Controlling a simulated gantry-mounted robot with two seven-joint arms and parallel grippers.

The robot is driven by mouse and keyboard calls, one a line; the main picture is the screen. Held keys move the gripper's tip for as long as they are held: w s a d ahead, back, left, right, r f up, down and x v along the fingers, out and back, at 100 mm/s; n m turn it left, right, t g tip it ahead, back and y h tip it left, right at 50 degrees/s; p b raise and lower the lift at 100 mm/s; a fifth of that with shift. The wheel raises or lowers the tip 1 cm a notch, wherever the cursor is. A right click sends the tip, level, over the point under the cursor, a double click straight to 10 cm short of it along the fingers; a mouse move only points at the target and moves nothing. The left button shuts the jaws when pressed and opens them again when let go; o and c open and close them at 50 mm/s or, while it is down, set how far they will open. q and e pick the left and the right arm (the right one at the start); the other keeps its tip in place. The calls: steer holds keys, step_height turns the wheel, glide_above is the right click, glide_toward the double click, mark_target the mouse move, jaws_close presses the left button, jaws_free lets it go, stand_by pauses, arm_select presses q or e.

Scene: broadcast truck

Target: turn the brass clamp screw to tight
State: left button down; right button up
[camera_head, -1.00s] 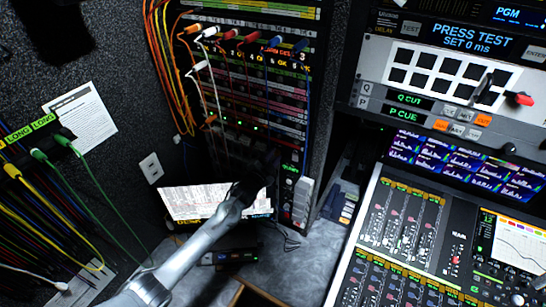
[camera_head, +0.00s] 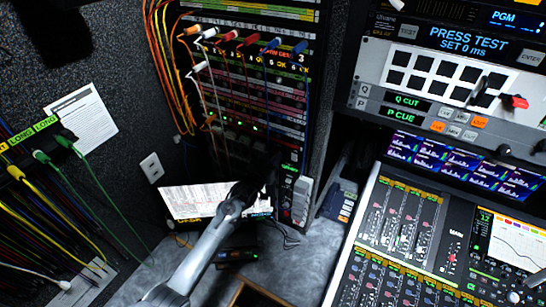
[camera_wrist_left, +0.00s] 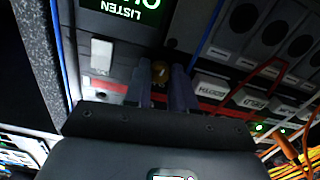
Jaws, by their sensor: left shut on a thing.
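The brass clamp screw (camera_wrist_left: 159,70) shows in the left wrist view as a small round brass head on the rack panel, between the two fingers of my left gripper (camera_wrist_left: 161,82). The fingers are shut on it from both sides. In the head view my left gripper (camera_head: 270,170) reaches up to the lower right part of the dark rack, and the screw is hidden there. I cannot tell from the frames how far the screw is turned. My right gripper is in neither view.
A green-lit LISTEN display (camera_wrist_left: 122,10) and a white switch (camera_wrist_left: 101,56) sit close to the fingers. Colored patch cables (camera_head: 268,62) hang on the rack above. A lit screen (camera_head: 195,203) stands behind my left arm. The mixing console (camera_head: 400,235) fills the right.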

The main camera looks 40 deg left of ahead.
arm_select(q)
steer(key=shift+n, duration=0.9)
steer(key=c, duration=0.9)
jaws_free()
steer(key=shift+c, duration=0.2)
steer(key=shift+s, duration=0.1)
steer(key=s+d+b, duration=0.1)
steer(key=s+d, duration=0.1)
steer(key=s, duration=0.8)
steer(key=shift+s, duration=0.2)
